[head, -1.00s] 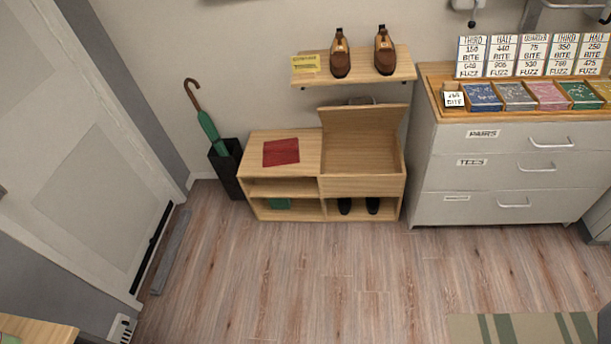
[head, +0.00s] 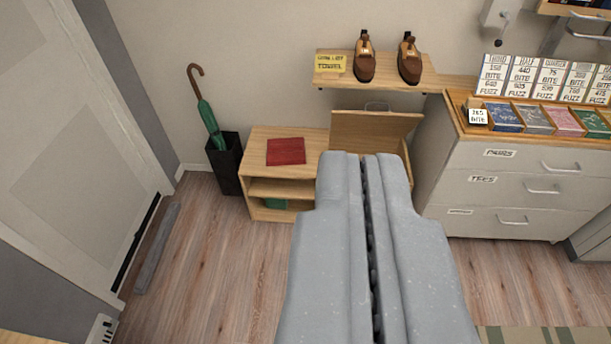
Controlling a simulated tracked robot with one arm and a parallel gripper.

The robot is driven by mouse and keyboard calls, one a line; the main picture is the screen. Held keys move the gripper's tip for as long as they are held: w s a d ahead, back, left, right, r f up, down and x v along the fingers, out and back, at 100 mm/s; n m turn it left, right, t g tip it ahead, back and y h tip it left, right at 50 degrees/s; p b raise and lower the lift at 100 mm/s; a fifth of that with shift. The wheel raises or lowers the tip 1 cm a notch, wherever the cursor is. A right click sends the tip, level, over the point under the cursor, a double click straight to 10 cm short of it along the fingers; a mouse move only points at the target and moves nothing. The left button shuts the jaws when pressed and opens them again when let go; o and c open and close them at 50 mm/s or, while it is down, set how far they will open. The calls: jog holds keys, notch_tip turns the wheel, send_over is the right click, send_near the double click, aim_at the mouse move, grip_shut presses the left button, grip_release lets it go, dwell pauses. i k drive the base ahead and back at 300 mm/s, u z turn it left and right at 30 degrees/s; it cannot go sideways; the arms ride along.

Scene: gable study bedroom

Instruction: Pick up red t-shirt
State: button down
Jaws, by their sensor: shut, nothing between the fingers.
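A folded red cloth (head: 286,151), which looks like the red t-shirt, lies flat on the left top of a low wooden shoe bench (head: 258,142). My gripper (head: 361,156) reaches up from the bottom of the head view, its two grey fingers side by side and closed with nothing held. Its tips appear to the right of the red cloth, over the bench's right part in the picture, and are apart from the cloth. My gripper hides most of the bench's open right compartment and the shoes below it.
The raised bench lid (head: 375,130) stands behind my fingertips. A shelf (head: 390,82) above holds brown shoes (head: 365,60) and a yellow note. An umbrella stand (head: 226,163) is left of the bench. A drawer cabinet (head: 520,185) stands right.

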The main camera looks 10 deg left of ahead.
aim_at(289, 151)
jog(key=u, duration=0.1)
jog(key=i, duration=1)
jog(key=z, duration=0.1)
